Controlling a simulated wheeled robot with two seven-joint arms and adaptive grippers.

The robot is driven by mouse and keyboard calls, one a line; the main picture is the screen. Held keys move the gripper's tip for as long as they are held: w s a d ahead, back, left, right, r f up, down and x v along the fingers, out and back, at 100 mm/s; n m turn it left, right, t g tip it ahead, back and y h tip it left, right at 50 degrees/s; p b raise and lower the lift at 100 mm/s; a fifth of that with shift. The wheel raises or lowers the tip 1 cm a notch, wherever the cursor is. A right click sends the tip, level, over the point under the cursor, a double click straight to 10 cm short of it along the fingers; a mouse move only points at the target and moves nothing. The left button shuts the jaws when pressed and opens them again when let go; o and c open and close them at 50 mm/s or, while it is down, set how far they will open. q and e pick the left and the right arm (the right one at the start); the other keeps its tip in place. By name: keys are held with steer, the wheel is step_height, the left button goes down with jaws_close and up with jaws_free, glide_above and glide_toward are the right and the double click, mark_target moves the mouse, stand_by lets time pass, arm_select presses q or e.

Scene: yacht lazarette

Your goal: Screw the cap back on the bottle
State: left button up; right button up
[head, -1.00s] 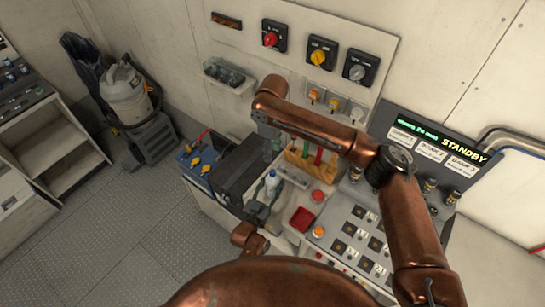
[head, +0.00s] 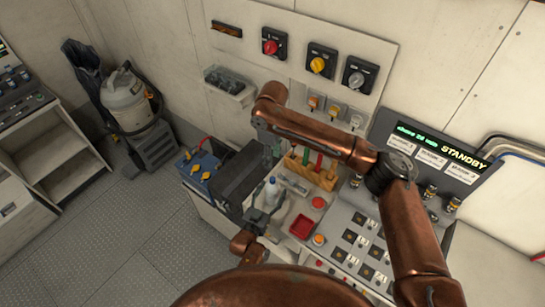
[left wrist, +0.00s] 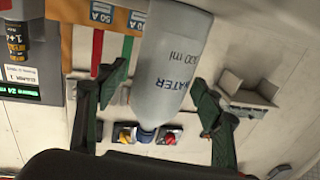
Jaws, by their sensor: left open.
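A small pale bottle (head: 271,189) stands upright on the bench left of the red tray. In the left wrist view the bottle (left wrist: 172,70) appears upside down, lettered WATER, with a blue part at its narrow end; I cannot tell whether that is a cap or the neck. My left gripper (head: 258,213) is open, its fingers (left wrist: 158,105) on either side of the bottle with gaps visible. My right gripper (head: 268,154) hangs above and behind the bottle; its fingertips are small and dark, and I cannot tell if it holds anything. No separate cap is discernible.
A red tray (head: 302,227) and button panel (head: 358,236) lie to the right. A dark box (head: 238,176) and a blue battery (head: 199,168) are to the left. Wall switches (head: 318,63) are above.

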arm_select(q)
steer(key=v, duration=1.1)
steer(key=shift+s, duration=0.3)
steer(key=shift+a, duration=0.1)
